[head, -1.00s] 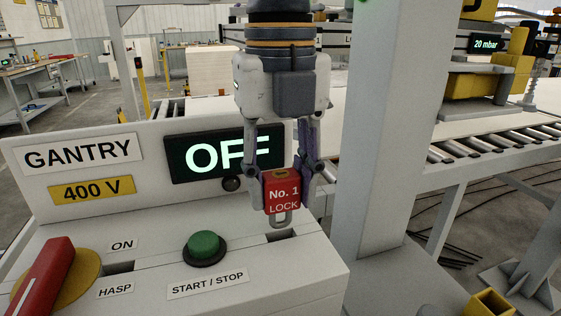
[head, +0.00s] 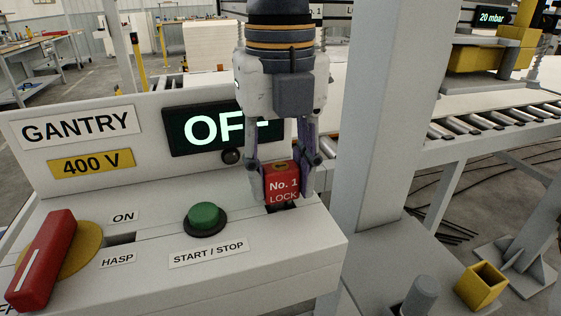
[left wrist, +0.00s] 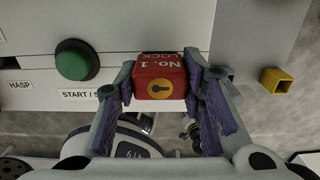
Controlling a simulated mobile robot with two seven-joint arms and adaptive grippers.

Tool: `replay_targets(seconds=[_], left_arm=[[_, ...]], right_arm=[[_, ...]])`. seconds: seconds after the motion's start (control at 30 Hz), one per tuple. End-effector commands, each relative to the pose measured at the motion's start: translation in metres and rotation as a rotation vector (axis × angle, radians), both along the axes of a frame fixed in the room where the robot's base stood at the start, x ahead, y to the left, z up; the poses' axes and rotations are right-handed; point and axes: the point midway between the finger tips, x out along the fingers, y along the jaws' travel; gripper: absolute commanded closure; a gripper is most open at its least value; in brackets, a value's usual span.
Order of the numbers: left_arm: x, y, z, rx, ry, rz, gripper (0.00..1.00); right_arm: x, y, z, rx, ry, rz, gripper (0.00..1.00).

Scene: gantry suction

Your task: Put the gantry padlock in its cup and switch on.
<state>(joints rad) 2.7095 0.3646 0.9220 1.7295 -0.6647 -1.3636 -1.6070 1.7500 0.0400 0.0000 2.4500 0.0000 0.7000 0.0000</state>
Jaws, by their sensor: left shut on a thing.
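The red padlock (head: 282,186), marked "No. 1 LOCK", is between the fingers of my left gripper (head: 282,182), which is shut on it. It hangs body up at the dark slot right of the green button (head: 204,216); its shackle is hidden, and how deep it sits I cannot tell. The left wrist view shows the padlock's brass keyhole face (left wrist: 160,89). The red switch handle (head: 42,262) lies tilted over its yellow disc, beside "ON" and the "HASP" slot (head: 120,239). The display (head: 205,128) reads OFF, partly covered by my gripper. My right gripper is not in view.
A grey post (head: 385,110) stands close right of my gripper. A yellow square open cup (head: 481,286) and a grey cylinder (head: 420,296) stand at lower right. A roller conveyor (head: 480,128) runs behind.

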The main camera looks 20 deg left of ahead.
Motion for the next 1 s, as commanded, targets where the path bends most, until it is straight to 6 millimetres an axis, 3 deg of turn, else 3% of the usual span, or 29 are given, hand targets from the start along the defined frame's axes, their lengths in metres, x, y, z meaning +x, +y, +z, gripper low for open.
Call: replay_targets(seconds=[0.33,0.37,0.43,0.77,0.87,1.0], left_arm=[[0.000,0.000,-0.014,0.001,0.001,0.000,0.95],[0.000,0.000,-0.013,0.001,0.001,0.000,0.57],[0.000,0.000,-0.013,0.001,0.001,0.000,0.41],[0.000,0.000,-0.011,0.001,-0.001,0.000,0.40],[0.001,0.000,0.005,0.000,-0.005,0.001,0.40],[0.001,0.000,0.044,-0.001,-0.007,0.002,0.40]], right_arm=[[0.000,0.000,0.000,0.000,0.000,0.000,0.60],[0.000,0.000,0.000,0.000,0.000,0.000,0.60],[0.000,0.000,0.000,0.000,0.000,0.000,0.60],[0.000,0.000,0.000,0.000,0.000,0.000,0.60],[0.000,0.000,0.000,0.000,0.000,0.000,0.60],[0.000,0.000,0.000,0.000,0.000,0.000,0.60]])
